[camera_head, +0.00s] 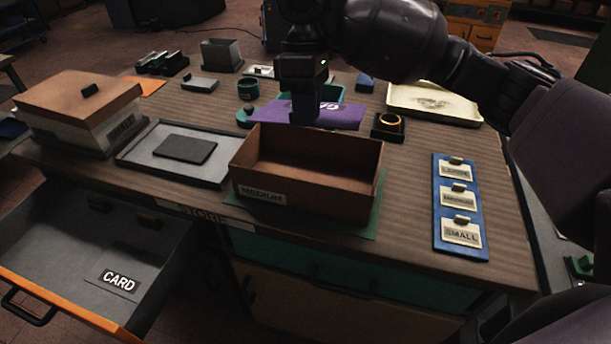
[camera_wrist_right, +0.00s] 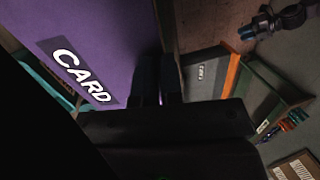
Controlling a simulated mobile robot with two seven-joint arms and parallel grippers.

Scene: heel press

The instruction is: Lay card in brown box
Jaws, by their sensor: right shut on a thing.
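The purple card (camera_head: 338,113) is behind the brown box in the head view, with its pale lettering partly covered by my gripper. My right gripper (camera_head: 304,115) points down and is shut on the card's edge. In the right wrist view the card (camera_wrist_right: 105,35) fills the upper left with a "CARD" label, beside my dark fingers (camera_wrist_right: 168,88). The open brown box (camera_head: 305,199), labelled "MEDIUM", stands on a green mat (camera_head: 377,207) at the table's front. Its visible inside is empty. My left gripper is not in view.
A grey tray (camera_head: 127,166) with a dark slab lies left of the box. A box with a brown lid (camera_head: 60,95) stands far left. An open drawer (camera_head: 65,245) labelled "CARD" juts out front left. A blue board (camera_head: 440,215) with label tags lies right.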

